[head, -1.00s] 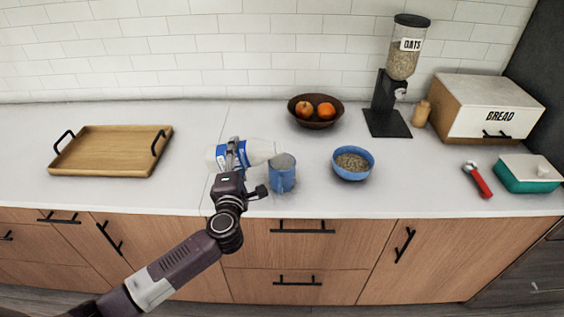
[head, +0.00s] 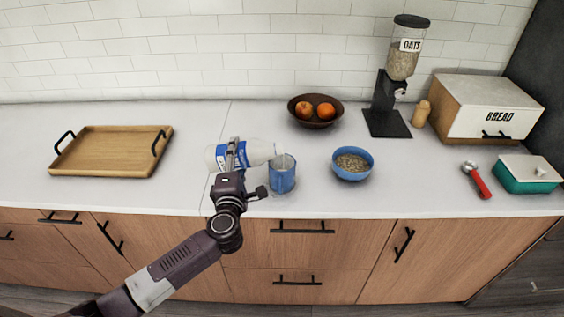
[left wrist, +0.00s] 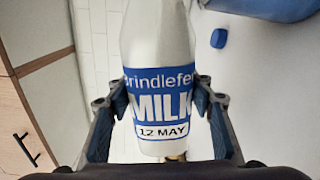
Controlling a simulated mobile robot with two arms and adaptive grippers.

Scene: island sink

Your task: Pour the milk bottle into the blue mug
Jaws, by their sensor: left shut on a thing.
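The white milk bottle (head: 258,152) with a blue label is tipped nearly onto its side, its neck pointing right. My left gripper (head: 234,150) is shut on it and holds it above the counter. In the left wrist view the bottle (left wrist: 160,50) lies between the two fingers (left wrist: 165,105), its label facing the camera. The blue mug (head: 282,178) stands upright on the counter, just below and right of the bottle's mouth. The mug's contents are not clear. A blue shape (left wrist: 218,38), perhaps the mug, shows in the left wrist view. My right gripper is not in view.
A blue bowl of oats (head: 353,163) stands right of the mug. A dark fruit bowl (head: 315,122) and oats dispenser (head: 389,121) are behind it. A wooden tray (head: 110,165) lies left. The bread box (head: 465,118), red-handled tool (head: 478,182) and teal dish (head: 525,178) are right.

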